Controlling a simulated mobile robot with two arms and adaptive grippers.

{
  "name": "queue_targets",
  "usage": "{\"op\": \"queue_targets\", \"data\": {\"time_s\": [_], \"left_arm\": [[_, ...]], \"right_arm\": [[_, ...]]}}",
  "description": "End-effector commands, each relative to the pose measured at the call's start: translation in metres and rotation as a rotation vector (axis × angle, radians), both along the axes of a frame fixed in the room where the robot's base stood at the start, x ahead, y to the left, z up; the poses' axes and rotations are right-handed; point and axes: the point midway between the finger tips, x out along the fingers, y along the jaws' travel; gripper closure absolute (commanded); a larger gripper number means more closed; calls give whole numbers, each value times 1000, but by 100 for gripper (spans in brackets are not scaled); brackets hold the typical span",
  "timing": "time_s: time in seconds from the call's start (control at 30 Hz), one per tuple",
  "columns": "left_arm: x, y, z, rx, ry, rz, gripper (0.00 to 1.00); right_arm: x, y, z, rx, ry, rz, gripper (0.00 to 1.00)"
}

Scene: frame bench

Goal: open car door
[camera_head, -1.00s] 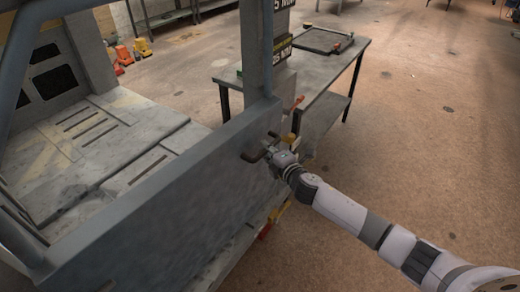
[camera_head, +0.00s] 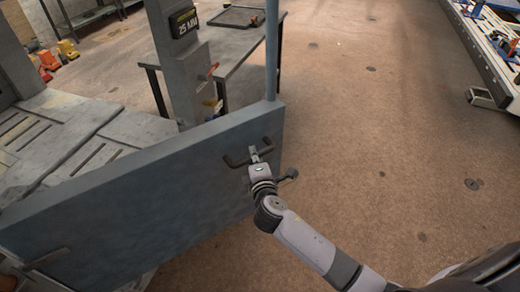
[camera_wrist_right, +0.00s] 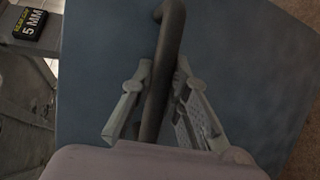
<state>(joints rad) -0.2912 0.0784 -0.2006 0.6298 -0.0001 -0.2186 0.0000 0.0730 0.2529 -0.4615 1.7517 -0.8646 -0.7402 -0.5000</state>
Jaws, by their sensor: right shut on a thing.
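The car door is a blue-grey panel (camera_head: 150,185) that stands swung out from the grey door post (camera_head: 188,85), with a gap at its free edge. Its dark bar handle (camera_head: 232,162) is on the outer face near that edge. My right gripper (camera_head: 256,155) is shut on the handle. In the right wrist view the handle (camera_wrist_right: 168,45) runs between the two fingers of the right gripper (camera_wrist_right: 155,92), with the door face (camera_wrist_right: 240,60) behind. My left gripper is not in view.
A grey table (camera_head: 228,42) with a dark tray stands behind the door post. Orange and yellow things (camera_head: 68,50) lie on the floor at the far left. A long bench (camera_head: 485,45) is at the right. The brown floor (camera_head: 385,130) between is clear.

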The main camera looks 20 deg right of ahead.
Motion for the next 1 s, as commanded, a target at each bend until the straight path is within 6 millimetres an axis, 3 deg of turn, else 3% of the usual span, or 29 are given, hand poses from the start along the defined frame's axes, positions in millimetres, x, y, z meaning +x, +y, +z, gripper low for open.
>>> {"op": "queue_targets", "data": {"time_s": [0.6, 0.63, 0.93, 1.0], "left_arm": [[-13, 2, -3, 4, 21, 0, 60], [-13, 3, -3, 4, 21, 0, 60], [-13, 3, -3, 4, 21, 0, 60], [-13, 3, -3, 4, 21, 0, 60]], "right_arm": [[-7, 9, 1, -4, -3, -17, 100], [-7, 9, 1, -4, -3, -17, 84], [-7, 10, 1, -2, -3, -16, 64], [-7, 10, 2, -2, -3, -16, 64]]}}
